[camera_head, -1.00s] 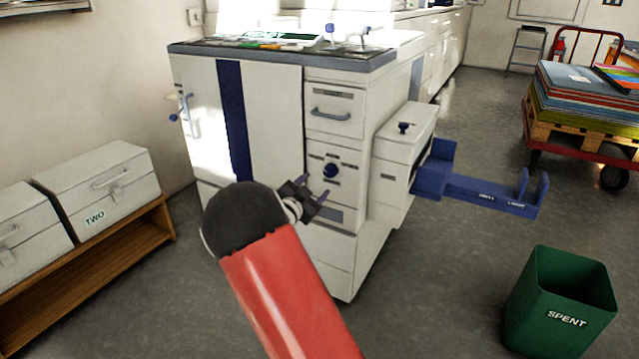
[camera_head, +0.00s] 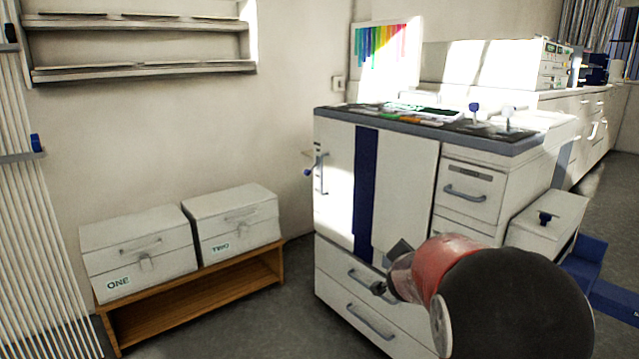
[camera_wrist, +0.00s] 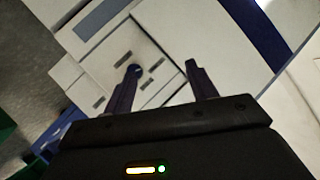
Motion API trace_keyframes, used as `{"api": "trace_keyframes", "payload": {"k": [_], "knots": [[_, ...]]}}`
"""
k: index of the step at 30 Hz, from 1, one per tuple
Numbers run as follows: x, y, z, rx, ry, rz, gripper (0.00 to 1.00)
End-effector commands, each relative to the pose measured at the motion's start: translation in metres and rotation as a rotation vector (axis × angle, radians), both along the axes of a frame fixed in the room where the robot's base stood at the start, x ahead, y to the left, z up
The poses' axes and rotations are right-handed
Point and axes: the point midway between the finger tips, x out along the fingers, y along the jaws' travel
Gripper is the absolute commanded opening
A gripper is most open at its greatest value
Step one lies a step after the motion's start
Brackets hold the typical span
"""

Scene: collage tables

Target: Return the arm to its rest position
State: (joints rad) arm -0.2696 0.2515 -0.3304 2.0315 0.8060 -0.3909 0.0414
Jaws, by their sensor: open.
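My gripper (camera_wrist: 163,82) is open in the wrist view, with its two dark fingers apart and nothing between them. The white cabinet (camera_wrist: 170,30) fills the view beyond the fingertips, tilted. In the head view my red and black arm reaches in from the lower right, in front of the cabinet (camera_head: 405,190). The arm hides part of the cabinet's lower right drawers. The gripper's fingers are mostly hidden behind the arm there.
A wooden bench (camera_head: 200,296) at left bears white boxes ONE (camera_head: 138,256) and TWO (camera_head: 235,220). Small tools lie on the cabinet top. Floor between bench and cabinet is clear.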

Motion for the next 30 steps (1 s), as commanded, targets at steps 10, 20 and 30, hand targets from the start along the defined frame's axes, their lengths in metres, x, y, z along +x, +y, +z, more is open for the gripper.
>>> {"api": "trace_keyframes", "payload": {"k": [10, 20, 30], "knots": [[-0.161, 0.083, 0.047, -0.014, 0.289, 0.541, 0.57], [-0.334, 0.089, 0.022, -0.259, 0.655, 0.765, 0.57], [-0.376, 0.079, 0.009, -0.329, 0.774, 0.773, 0.57]]}}
